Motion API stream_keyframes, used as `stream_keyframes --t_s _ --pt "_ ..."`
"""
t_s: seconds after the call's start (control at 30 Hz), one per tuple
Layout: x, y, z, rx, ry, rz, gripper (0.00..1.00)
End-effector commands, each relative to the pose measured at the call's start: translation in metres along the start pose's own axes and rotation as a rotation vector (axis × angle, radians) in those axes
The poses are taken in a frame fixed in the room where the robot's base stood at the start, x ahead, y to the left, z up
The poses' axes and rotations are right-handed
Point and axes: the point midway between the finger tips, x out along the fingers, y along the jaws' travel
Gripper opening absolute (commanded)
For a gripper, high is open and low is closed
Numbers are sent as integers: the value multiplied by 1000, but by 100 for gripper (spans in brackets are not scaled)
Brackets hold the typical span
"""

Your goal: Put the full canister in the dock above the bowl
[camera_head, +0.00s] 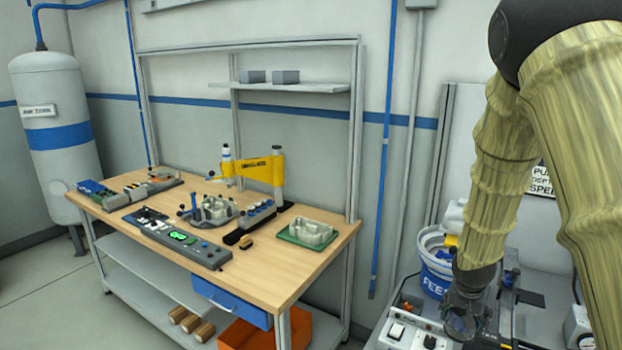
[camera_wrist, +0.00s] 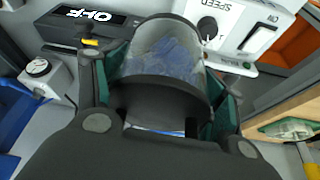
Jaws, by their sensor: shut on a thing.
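My gripper (camera_head: 470,296) is at the lower right of the head view, low over the machine area on the right. In the wrist view my gripper (camera_wrist: 162,82) has its dark green-tipped fingers on both sides of a clear canister (camera_wrist: 165,50). The canister has a dark rim or cap on the side near my palm, and blue contents show through its wall. The canister also shows under the gripper in the head view (camera_head: 459,324), partly hidden by the fingers. I cannot make out the dock or the bowl in either view.
A white control box (camera_wrist: 235,30) with a SPEED knob stands just beyond the canister. A blue-and-white FEED bucket (camera_head: 436,278) is left of my arm. A small gauge (camera_wrist: 40,68) shows left in the wrist view. A wooden bench (camera_head: 275,275) with fixtures stands left.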

Motion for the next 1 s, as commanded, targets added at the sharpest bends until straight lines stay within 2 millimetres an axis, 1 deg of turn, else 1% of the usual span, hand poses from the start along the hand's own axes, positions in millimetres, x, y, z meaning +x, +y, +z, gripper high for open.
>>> stream_keyframes --t_s 0.03,0.13,0.23,0.37,0.4,0.5,0.6,0.7,0.8,0.93,1.0 --pt "3 -7 8 -27 1 -9 27" --pt "8 -21 23 -84 2 -31 27" --pt "14 -41 45 -159 2 -61 27" --pt "23 -72 84 -287 2 -113 27" --pt "26 -82 98 -330 2 -131 27" --pt "31 -102 129 -427 1 -172 27" --pt "34 -117 156 -504 -1 -207 27" --pt "36 -128 176 -560 -2 -234 27" --pt "37 -134 188 -593 -3 -250 27" --pt "42 -135 200 -612 -6 -264 27" --pt "48 -133 210 -613 -12 -269 27"
